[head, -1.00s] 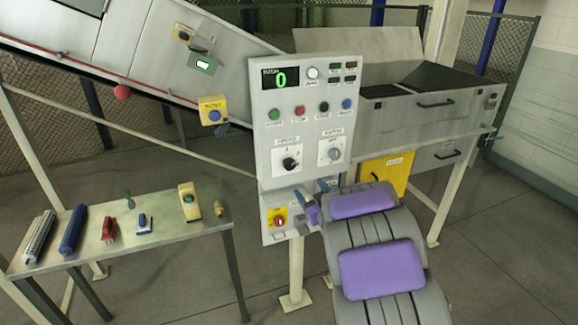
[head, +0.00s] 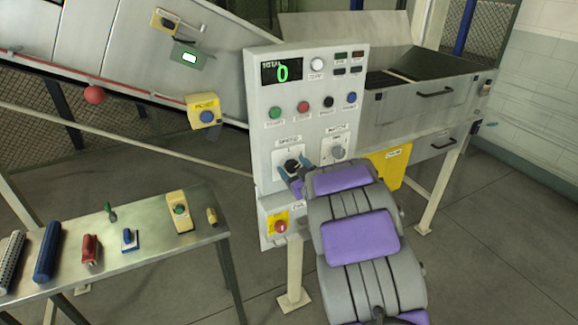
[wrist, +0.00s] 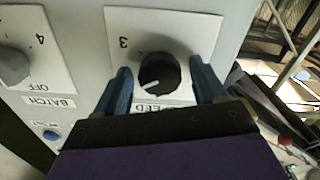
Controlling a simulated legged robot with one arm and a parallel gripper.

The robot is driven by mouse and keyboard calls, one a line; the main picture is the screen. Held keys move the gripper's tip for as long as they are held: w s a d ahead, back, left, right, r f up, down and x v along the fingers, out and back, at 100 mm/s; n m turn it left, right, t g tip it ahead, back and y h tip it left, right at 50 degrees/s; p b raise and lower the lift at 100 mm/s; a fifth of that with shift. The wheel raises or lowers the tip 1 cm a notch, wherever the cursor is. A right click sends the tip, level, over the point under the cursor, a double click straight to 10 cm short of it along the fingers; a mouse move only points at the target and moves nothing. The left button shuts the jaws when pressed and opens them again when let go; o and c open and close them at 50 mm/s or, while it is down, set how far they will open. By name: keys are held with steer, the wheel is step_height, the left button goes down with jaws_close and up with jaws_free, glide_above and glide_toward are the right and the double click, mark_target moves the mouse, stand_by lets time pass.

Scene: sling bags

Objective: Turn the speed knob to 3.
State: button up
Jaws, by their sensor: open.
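The speed knob (wrist: 160,74) is black with a white pointer line, on a white plate lettered SPEED with a 3 visible. In the wrist view the panel appears upside down, and the pointer is toward the lower left, away from the 3. My gripper (wrist: 160,85) is open, with one blue finger on each side of the knob; I cannot tell whether they touch it. In the head view the speed knob (head: 291,165) is partly hidden by my gripper (head: 294,172). The control panel (head: 308,90) display reads 0.
The grey batch knob (head: 339,152) is beside the speed knob, and also in the wrist view (wrist: 12,66). Coloured buttons run above. A red button on yellow (head: 280,227) is below. A table (head: 150,245) with tools stands at the left.

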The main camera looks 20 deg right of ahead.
steer(key=shift+a, duration=0.15)
steer(key=shift+c, duration=0.2)
steer(key=c, duration=1)
steer(key=shift+r+m+p, duration=0.2)
steer(key=shift+m+p, duration=0.4)
steer(key=shift+p, duration=0.45)
steer(key=m+p, duration=0.2)
steer(key=p, duration=0.3)
steer(key=shift+d+r+m, duration=0.25)
steer(key=shift+r+m, duration=0.05)
steer(key=shift+m, duration=0.1)
steer(key=m+p, duration=0.5)
steer(key=p, duration=0.1)
steer(key=shift+d+f, duration=0.1)
steer(key=shift+f+m+p, duration=0.15)
steer(key=shift+m+p, duration=0.8)
steer(key=shift+m, duration=0.65)
